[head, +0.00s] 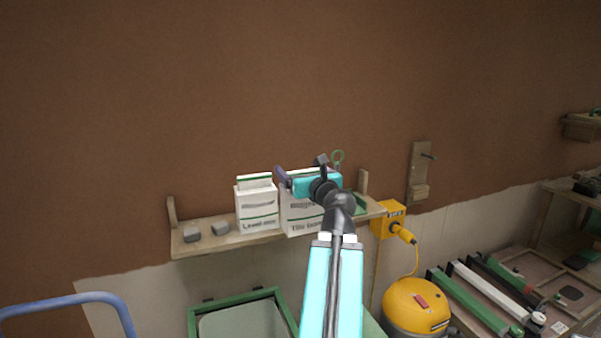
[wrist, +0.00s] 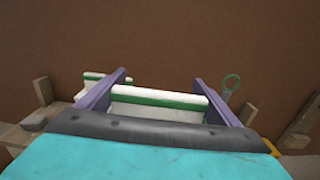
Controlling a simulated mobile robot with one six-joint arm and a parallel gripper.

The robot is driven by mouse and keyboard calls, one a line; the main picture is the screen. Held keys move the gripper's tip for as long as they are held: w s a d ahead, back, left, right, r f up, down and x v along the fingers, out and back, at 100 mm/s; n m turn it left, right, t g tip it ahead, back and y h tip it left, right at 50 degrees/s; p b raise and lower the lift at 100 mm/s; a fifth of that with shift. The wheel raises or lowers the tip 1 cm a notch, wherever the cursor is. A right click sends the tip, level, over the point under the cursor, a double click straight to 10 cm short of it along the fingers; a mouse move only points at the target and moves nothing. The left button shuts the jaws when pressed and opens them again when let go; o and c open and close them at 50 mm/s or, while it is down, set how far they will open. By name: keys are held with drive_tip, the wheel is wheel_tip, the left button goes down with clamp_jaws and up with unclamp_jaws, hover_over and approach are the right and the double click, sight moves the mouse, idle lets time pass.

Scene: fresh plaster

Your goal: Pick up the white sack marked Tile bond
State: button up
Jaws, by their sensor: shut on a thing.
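The white sack marked Tile bond (head: 302,219) stands on the wooden shelf, its lettering partly covered by my arm in the head view. Its white top with a green stripe (wrist: 158,98) lies between my fingers in the wrist view. My gripper (wrist: 162,90) is shut on this sack near its top, one purple finger at each side. In the head view my gripper (head: 308,178) is in front of the sack's upper part. The sack looks upright; I cannot tell whether its base touches the shelf.
A similar white sack with green stripes (head: 257,207) stands close on the left. A green ring-shaped thing (head: 338,157) shows at the right. A yellow box (head: 388,220) hangs just past the shelf's right end.

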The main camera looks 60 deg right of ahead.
drive_tip(key=shift+s+a+r+b, duration=0.15)
drive_tip(key=shift+s+a+b, duration=0.2)
drive_tip(key=shift+a+b, duration=0.15)
idle(0.6)
drive_tip(key=shift+s, duration=0.1)
